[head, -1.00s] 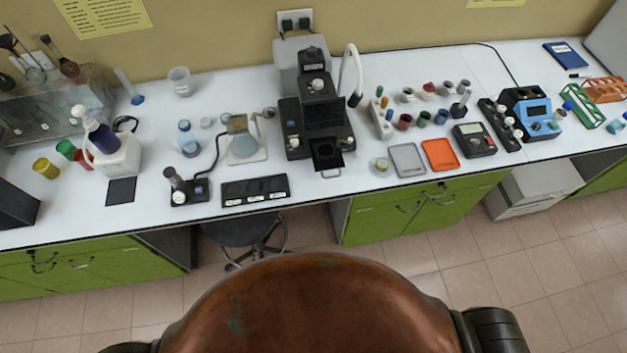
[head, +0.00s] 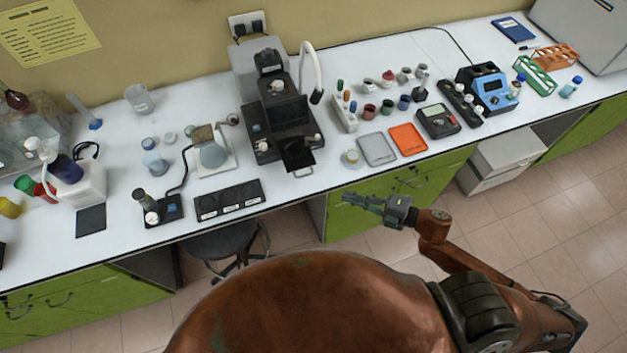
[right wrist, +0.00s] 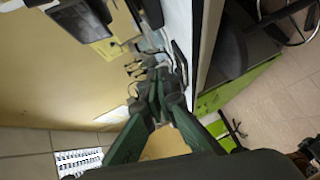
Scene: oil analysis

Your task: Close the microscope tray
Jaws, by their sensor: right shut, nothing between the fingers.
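The black microscope (head: 275,115) stands on the white bench, above centre in the head view. Its dark tray (head: 298,153) sticks out from the front towards the bench edge, with a light handle (head: 304,172) at its front. My right gripper (head: 352,199) is shut and empty, in the air in front of the green cabinets, below and to the right of the tray and apart from it. In the right wrist view its green fingers (right wrist: 160,105) meet at the tips. My left gripper is not in view.
A stool (head: 222,241) stands under the bench.

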